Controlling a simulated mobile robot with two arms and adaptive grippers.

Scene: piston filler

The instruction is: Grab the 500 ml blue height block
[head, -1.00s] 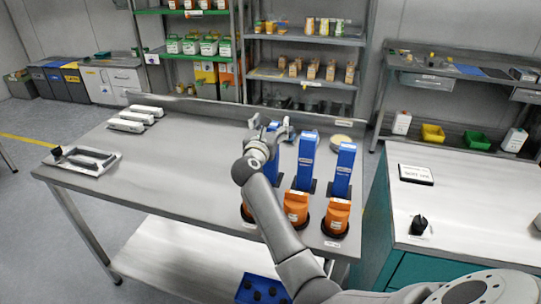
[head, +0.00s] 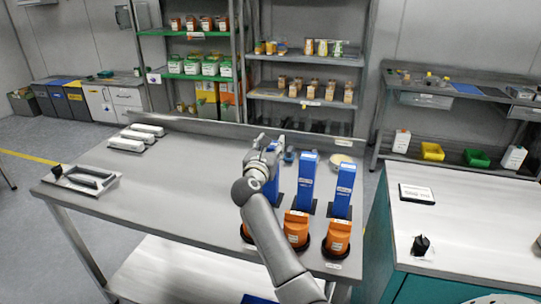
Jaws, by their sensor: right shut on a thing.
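Three tall blue height blocks stand in a row on the steel table: a left one (head: 274,190) partly hidden by my arm, a middle one (head: 306,182) and a right one (head: 344,188). Their small labels cannot be read, so I cannot tell which is 500 ml. My right gripper (head: 268,143) is at the top of the left block and shut on it. My left gripper is not in view.
Orange blocks (head: 296,229) on dark bases stand in front of the blue ones, near the table's front edge.

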